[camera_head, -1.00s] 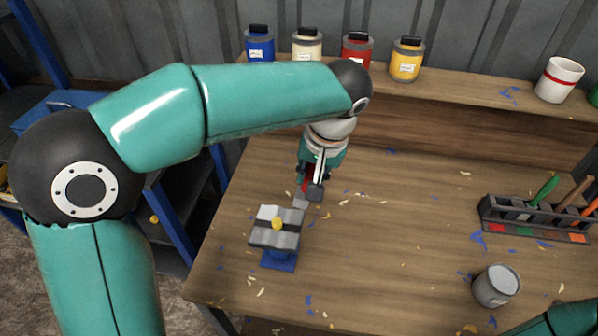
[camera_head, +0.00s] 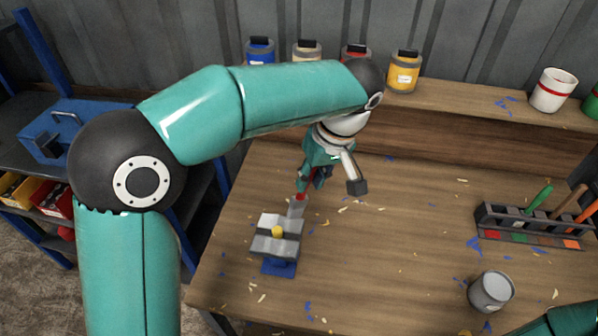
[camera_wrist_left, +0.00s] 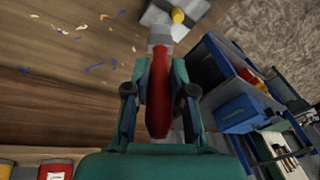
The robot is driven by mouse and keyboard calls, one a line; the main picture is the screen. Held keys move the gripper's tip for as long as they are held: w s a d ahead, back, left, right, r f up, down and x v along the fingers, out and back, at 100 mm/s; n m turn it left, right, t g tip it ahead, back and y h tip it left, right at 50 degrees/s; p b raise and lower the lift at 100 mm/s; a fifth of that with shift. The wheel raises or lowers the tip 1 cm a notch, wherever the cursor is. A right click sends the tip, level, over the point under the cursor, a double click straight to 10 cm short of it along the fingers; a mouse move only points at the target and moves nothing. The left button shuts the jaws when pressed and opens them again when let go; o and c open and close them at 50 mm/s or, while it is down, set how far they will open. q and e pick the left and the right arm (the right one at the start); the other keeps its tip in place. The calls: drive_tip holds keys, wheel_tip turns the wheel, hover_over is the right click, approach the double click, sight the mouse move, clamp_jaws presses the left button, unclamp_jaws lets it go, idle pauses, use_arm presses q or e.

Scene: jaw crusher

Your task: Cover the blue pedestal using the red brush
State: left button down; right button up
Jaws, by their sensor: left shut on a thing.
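The blue pedestal (camera_head: 279,268) stands at the left of the bench. A grey block with a dark band and a yellow knob (camera_head: 278,232) sits on top of it. My left gripper (camera_head: 308,184) is shut on the red handle of the brush (camera_wrist_left: 160,95), just behind the pedestal. The grey brush head (camera_head: 297,208) points down at the far right corner of the grey block; I cannot tell whether they touch. In the left wrist view the grey block (camera_wrist_left: 158,16) lies just beyond the brush head. My right gripper is out of view.
A rack (camera_head: 525,222) with green, brown and orange-handled tools stands at the right. A grey can (camera_head: 491,291) stands at the front right. Paint jars (camera_head: 404,72) and a white cup (camera_head: 553,90) line the back shelf. The bench middle is clear except for scattered flakes.

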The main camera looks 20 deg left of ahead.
use_arm(q)
drive_tip(key=n+g+p, duration=0.1)
drive_tip(key=n, duration=0.4)
drive_tip(key=n+g+h, duration=0.1)
drive_tip(key=n, duration=0.5)
drive_tip(key=shift+g+p, duration=0.3)
drive_tip(key=shift+p, duration=0.1)
drive_tip(key=shift+s+a+f+b, duration=0.1)
drive_tip(key=shift+s+a+b, duration=0.15)
drive_tip(key=shift+a, duration=0.3)
drive_tip(key=s+a+b, duration=0.2)
drive_tip(key=s+a, duration=0.1)
drive_tip(key=a, duration=0.4)
drive_tip(key=shift+a, duration=0.2)
drive_tip(key=shift+s+f, duration=0.1)
